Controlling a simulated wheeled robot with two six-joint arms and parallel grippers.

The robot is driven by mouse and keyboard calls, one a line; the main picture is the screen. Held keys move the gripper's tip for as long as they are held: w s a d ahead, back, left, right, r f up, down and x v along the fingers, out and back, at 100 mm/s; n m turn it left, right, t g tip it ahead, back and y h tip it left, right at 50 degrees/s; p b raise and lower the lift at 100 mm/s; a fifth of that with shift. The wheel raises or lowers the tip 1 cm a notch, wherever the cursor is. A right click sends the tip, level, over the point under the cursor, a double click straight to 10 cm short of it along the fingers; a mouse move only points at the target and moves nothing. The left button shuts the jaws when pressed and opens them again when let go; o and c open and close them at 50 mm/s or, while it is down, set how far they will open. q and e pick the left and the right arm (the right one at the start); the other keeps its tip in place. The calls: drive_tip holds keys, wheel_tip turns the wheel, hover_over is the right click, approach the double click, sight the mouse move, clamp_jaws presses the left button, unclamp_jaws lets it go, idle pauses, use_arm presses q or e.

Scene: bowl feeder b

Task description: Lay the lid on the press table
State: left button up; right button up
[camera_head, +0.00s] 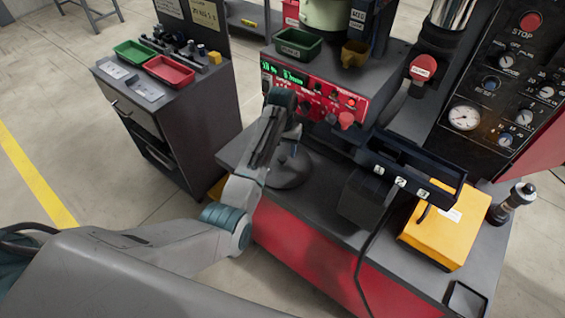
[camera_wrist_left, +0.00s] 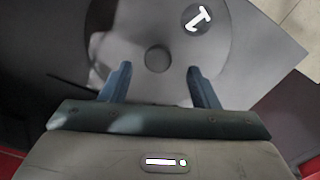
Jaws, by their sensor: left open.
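The lid (camera_head: 288,179), a round dark grey disc, lies flat on the grey press table (camera_head: 322,200) in front of the red control panel. In the left wrist view the lid (camera_wrist_left: 185,45) has a small round knob near its middle and a white "1" mark. My left gripper (camera_head: 291,147) is above the lid, pointing down at it. In the wrist view its two fingers (camera_wrist_left: 156,82) are apart, one on each side of the knob, with nothing gripped. I cannot tell whether they touch the lid. My right gripper is not in view.
A black rack (camera_head: 410,175) with numbered slots stands right of the lid, beside a yellow box (camera_head: 445,233). The red panel (camera_head: 310,98) rises behind the lid. A grey cabinet (camera_head: 185,125) with green and red trays stands at the left, across a floor gap.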

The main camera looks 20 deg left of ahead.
sight(282, 157)
use_arm(q)
drive_tip(key=shift+s+d+f+p, duration=0.15)
drive_tip(key=shift+f+p, duration=0.45)
drive_tip(key=shift+f, duration=1.6)
drive_tip(key=shift+c, duration=0.4)
drive_tip(key=c, duration=1.1)
clamp_jaws()
drive_tip(key=shift+r, duration=0.15)
